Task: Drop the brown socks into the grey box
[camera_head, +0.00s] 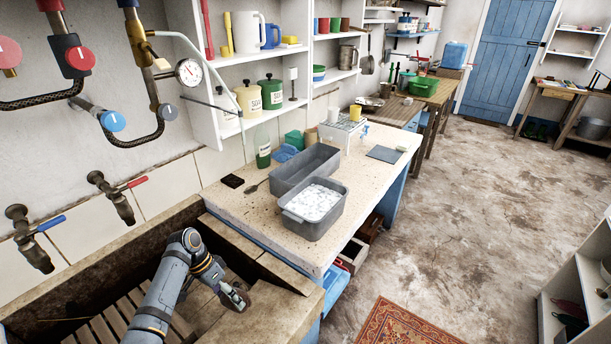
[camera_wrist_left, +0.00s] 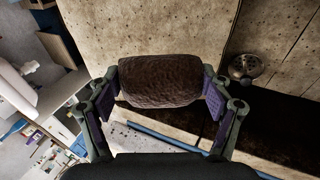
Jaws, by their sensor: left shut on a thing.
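The brown socks (camera_wrist_left: 160,80) are a rolled dark brown bundle between the fingers of my left gripper (camera_wrist_left: 165,82) in the left wrist view. The gripper is shut on them, one finger pad at each end. In the head view my left gripper (camera_head: 238,298) is low over the stone trough, in front of the worktop; the socks are hard to make out there. A grey box (camera_head: 292,190) stands on the worktop, beyond the gripper and to its right. A second grey tub (camera_head: 312,230), filled with white stuff, stands right in front of it. My right gripper is not in view.
The worktop (camera_head: 240,203) has a free patch at its near left, by a spoon and a black item (camera_head: 231,181). The trough's stone rim (camera_head: 280,310) lies close to the gripper. Taps (camera_head: 110,198) jut from the wall at left. A green bottle (camera_head: 263,150) stands behind the box.

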